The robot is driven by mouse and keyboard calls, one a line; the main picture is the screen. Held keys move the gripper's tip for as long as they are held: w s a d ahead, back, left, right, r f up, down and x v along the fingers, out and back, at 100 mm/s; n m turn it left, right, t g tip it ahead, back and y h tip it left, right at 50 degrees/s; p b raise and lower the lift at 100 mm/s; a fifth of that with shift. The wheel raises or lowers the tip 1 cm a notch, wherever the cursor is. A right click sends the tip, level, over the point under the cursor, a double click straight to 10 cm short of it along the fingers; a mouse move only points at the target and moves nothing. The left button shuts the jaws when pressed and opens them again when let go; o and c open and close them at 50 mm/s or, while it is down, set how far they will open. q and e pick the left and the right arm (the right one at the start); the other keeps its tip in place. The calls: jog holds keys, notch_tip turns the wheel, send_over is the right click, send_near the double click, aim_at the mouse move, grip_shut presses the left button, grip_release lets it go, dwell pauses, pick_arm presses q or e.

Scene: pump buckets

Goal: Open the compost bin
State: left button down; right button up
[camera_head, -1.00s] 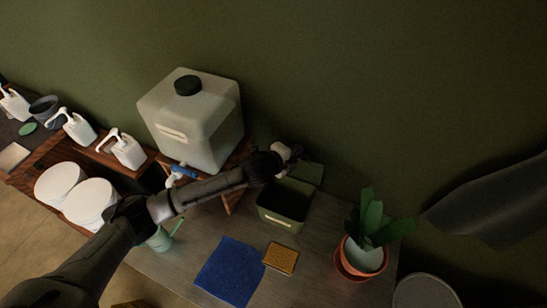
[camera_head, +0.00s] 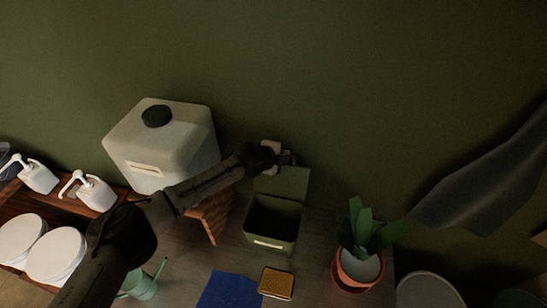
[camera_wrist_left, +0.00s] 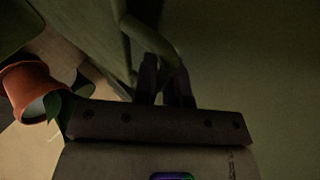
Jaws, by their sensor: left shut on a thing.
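The compost bin (camera_head: 272,225) is a dark green box on the table, with its mouth open upward and its inside dark. Its lid (camera_head: 283,183) stands raised behind the mouth, near the wall. My left gripper (camera_head: 287,158) is at the lid's top edge, with its arm reaching in from the left. The exact contact is partly hidden in shadow. My right gripper is not in view.
A large pale container (camera_head: 165,150) stands left of the bin on a wooden stand. A potted plant (camera_head: 360,262) is to the right. A sponge (camera_head: 276,283) and blue cloth (camera_head: 230,290) lie in front. The green wall is close behind the lid.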

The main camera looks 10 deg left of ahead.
pick_arm(q)
jog(key=shift+f, duration=0.1)
dwell(0.3)
jog(key=c, duration=1.2)
grip_release()
jog(key=shift+s+a+r, duration=0.3)
jog(key=shift+s+r, duration=0.05)
jog(key=shift+s, duration=0.1)
jog(key=b+v, duration=0.3)
jog(key=v, duration=0.9)
jog(key=shift+r, duration=0.25)
jog(key=shift+a, duration=0.1)
